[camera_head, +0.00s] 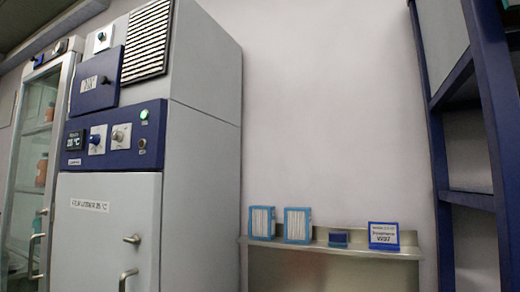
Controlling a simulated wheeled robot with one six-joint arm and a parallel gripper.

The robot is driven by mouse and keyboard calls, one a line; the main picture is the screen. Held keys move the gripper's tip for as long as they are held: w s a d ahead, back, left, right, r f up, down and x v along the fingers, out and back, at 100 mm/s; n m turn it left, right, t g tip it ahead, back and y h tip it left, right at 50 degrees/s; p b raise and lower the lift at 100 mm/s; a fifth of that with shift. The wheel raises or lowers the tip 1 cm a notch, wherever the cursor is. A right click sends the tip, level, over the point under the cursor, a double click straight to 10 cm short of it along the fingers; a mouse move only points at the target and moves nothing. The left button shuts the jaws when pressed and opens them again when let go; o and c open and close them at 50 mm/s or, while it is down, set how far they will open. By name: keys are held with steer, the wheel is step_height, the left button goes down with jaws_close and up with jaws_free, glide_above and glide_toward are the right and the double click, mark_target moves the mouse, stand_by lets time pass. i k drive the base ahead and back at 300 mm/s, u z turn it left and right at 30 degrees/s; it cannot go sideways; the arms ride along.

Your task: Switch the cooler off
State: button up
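The cooler (200,180) is a tall grey cabinet at the left of the head view, with a closed lower door (105,235) that has a handle and a label. Its blue control panel (115,137) carries a small dark display (75,140) and two knobs on pale plates, the left knob (97,139) and the right knob (120,135). A green light (144,115) glows at the panel's upper right, above a small round dark fitting (142,143). The text on the display is too small to read surely. My gripper is not in view.
A glass-door cabinet (38,165) stands left of the cooler. A blue flap (97,80) and a slatted vent (147,40) sit above the panel. A metal shelf (340,250) holds two blue-framed filters (280,224), a small blue block and a sign. A blue rack (485,130) stands right.

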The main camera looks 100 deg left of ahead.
mark_target(119, 136)
steer(key=u, duration=4.3)
